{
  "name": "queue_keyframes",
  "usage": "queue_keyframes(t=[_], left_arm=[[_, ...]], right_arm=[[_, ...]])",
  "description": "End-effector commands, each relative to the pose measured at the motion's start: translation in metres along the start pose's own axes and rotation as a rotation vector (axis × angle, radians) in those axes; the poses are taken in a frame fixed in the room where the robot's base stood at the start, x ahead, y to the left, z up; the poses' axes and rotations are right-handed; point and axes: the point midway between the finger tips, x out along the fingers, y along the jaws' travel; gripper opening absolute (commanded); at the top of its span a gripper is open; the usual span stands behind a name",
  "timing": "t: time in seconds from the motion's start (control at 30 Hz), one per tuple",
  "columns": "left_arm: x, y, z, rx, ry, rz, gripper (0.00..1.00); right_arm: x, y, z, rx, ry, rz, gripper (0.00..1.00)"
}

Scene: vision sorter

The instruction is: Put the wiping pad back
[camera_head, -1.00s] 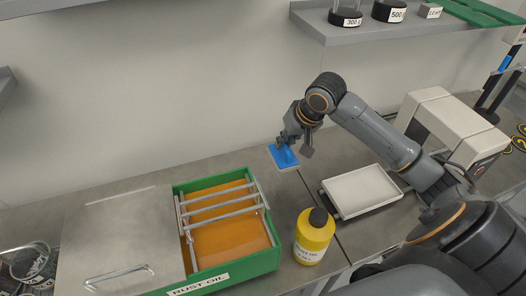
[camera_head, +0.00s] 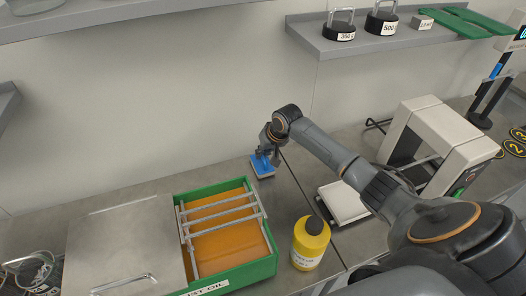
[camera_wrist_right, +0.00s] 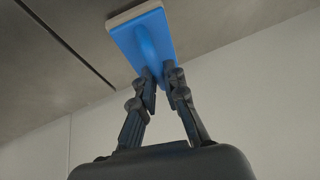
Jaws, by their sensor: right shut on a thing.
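The wiping pad (camera_head: 263,167) is a blue block with a pale underside. In the head view it is at the back of the metal counter, right of the green tray. My right gripper (camera_head: 269,156) is shut on the pad's blue handle. The right wrist view shows the pad (camera_wrist_right: 142,38) beyond the fingers, with the raised handle between the fingertips of the gripper (camera_wrist_right: 160,82). The pale face is toward the counter; I cannot tell whether it touches it. My left gripper is not in view.
A green tray (camera_head: 268,262) of orange liquid with metal bars stands at front left beside a steel lid (camera_head: 120,240). A yellow bottle (camera_head: 310,245) stands right of it. A white tray (camera_head: 343,203) and a white machine (camera_head: 432,135) are further right. A shelf (camera_head: 380,42) with weights hangs above.

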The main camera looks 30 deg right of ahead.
Motion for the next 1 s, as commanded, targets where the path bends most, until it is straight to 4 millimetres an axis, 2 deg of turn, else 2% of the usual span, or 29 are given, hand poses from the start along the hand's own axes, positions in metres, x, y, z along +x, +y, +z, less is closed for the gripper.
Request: queue_keyframes(t=[0.4, 0.43, 0.5, 0.53, 0.83, 1.0], left_arm=[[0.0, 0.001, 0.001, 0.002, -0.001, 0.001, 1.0], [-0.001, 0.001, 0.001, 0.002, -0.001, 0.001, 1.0], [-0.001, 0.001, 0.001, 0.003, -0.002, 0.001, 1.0], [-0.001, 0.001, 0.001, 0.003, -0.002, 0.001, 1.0], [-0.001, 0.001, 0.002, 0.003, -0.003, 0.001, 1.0], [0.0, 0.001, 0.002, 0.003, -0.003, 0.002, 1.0]], right_arm=[[0.006, 0.001, 0.003, 0.001, 0.001, 0.0, 0.0], [0.005, 0.001, 0.002, 0.0, 0.001, 0.0, 0.18], [0.005, 0.001, 0.002, 0.0, 0.001, 0.0, 0.32], [0.005, 0.001, 0.002, 0.0, 0.001, 0.0, 0.34], [0.004, 0.001, 0.002, 0.0, 0.002, 0.0, 0.34], [-0.011, 0.001, 0.0, -0.002, 0.004, 0.0, 0.34]])
